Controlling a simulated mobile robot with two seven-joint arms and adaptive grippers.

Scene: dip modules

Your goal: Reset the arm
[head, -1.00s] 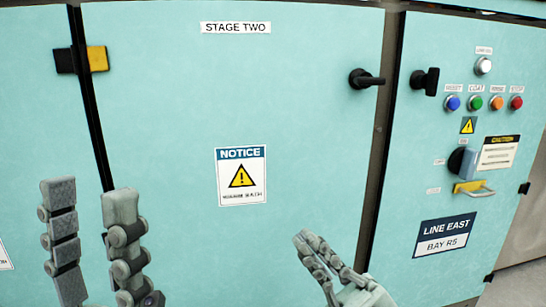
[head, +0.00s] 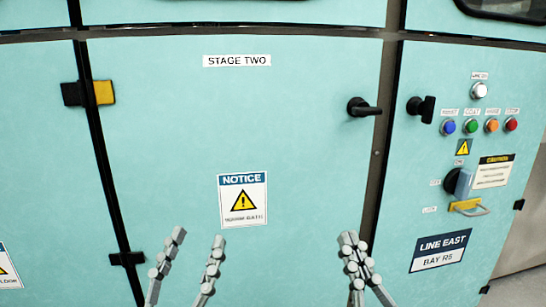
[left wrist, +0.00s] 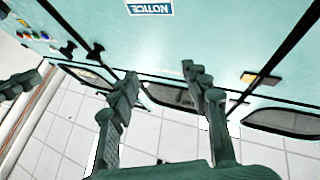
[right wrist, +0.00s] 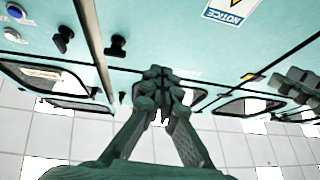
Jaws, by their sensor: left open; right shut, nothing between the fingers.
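My left gripper (head: 192,262) is low in the head view, in front of the teal cabinet door marked STAGE TWO (head: 160,150). Its two fingers stand apart with nothing between them, and it also shows open in the left wrist view (left wrist: 165,85). My right gripper (head: 354,245) is to the right of it, near the seam at the door's right edge. Its fingers are together and empty, as the right wrist view (right wrist: 158,85) also shows. Neither gripper visibly holds anything.
The door has a black handle (head: 362,107) and a NOTICE sign (head: 243,200). The panel to the right carries another black handle (head: 421,109), several coloured buttons (head: 471,126), a switch with a yellow hasp (head: 468,207) and a LINE EAST sign (head: 440,251).

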